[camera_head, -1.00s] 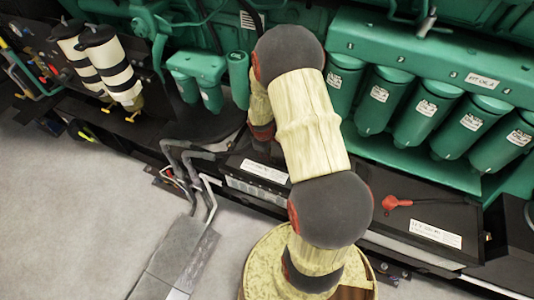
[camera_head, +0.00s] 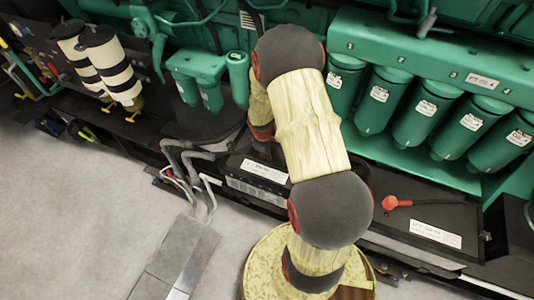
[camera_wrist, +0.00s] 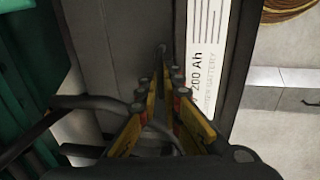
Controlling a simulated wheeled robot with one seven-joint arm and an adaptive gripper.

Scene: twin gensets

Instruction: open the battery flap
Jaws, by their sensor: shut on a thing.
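A black battery (camera_head: 262,190) with white labels stands low at the front of the genset, left of my arm. In the wrist view its dark top (camera_wrist: 110,40) and a white label reading "200 Ah" (camera_wrist: 208,50) lie close beyond my fingers. My gripper (camera_wrist: 161,78) has its yellow-sided fingers converging over this top, shut on a small dark part (camera_wrist: 163,49). The tips hide much of that part, and I cannot tell for certain whether it belongs to the flap. No raised flap shows.
A second black battery (camera_head: 425,250) with a red terminal cover (camera_head: 394,202) lies right of my arm. Grey cables (camera_head: 190,160) run beside the left battery. Green filters (camera_head: 420,110) stand behind. The floor (camera_head: 80,230) at the left front is clear.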

